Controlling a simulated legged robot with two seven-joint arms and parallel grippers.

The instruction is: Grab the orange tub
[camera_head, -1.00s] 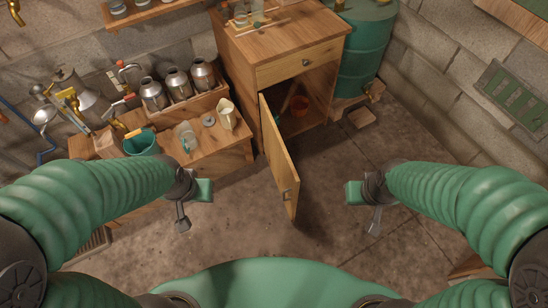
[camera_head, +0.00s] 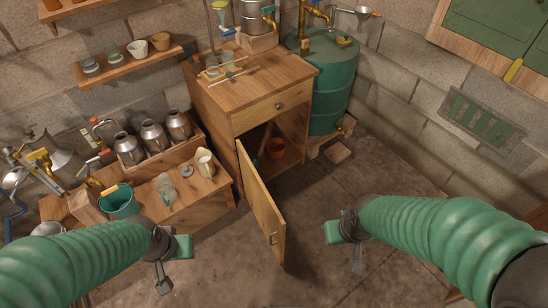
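The orange tub (camera_head: 275,148) sits inside the open lower compartment of the wooden cabinet (camera_head: 220,110). It is small, in shade, and partly behind the cabinet door (camera_head: 261,205), which stands swung open toward me. A thin greenish handle or stick shows just left of the tub. My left gripper (camera_head: 172,262) is low, left of the door and in front of the bench. My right gripper (camera_head: 345,245) is right of the door, over the floor. Both are well short of the tub and hold nothing that I can see. Their finger gaps are not clear.
At left, a wooden bench (camera_head: 205,188) bears metal cans, a jug and a teal bucket (camera_head: 119,203). The floor right of the door is clear.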

